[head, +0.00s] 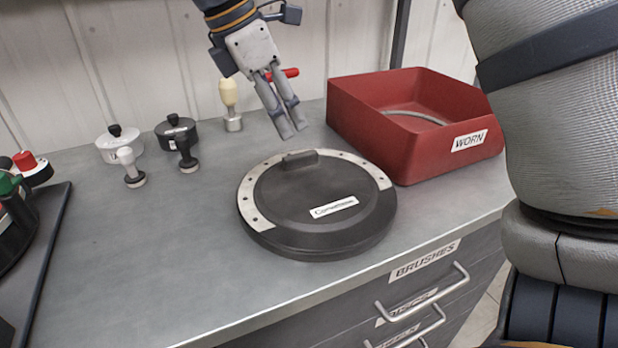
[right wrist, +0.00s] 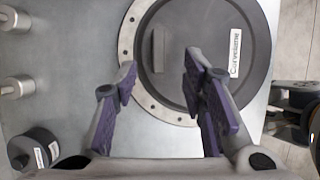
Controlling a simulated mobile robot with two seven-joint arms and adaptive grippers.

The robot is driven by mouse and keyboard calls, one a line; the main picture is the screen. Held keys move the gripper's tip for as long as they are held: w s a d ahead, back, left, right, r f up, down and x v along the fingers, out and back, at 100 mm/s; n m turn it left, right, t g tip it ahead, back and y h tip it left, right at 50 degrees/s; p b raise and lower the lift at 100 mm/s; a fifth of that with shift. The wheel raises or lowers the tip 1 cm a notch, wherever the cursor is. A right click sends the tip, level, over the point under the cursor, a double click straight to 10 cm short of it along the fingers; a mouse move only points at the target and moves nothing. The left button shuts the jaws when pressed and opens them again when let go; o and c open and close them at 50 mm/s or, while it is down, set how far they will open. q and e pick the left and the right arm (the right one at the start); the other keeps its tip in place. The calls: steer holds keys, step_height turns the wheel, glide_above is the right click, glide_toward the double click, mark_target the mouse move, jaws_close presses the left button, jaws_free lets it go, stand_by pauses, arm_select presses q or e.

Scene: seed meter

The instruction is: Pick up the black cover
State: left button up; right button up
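The black cover (head: 318,190) is a round dark disc with a white label and a raised grip bar (head: 300,158). It sits on the round seed meter body, with a silver bolted ring (head: 252,205) showing partly around its far and left edge. In the right wrist view the black cover (right wrist: 205,35) and its bar (right wrist: 158,50) lie ahead of the fingers. My right gripper (head: 292,128) points down above the far side of the cover, apart from it. In the right wrist view its fingers (right wrist: 160,80) are spread, with nothing between them. My left gripper is not in view.
A red bin (head: 400,150) labelled WORN stands just right of the cover. Several small knobbed tools and pots, including a white-lidded pot (head: 119,145), stand at the back left. A dark tray edge (head: 48,255) is at far left.

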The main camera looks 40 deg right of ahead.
mark_target(303, 153)
steer(key=x, duration=0.8)
steer(key=shift+d+f, duration=0.1)
jaws_close()
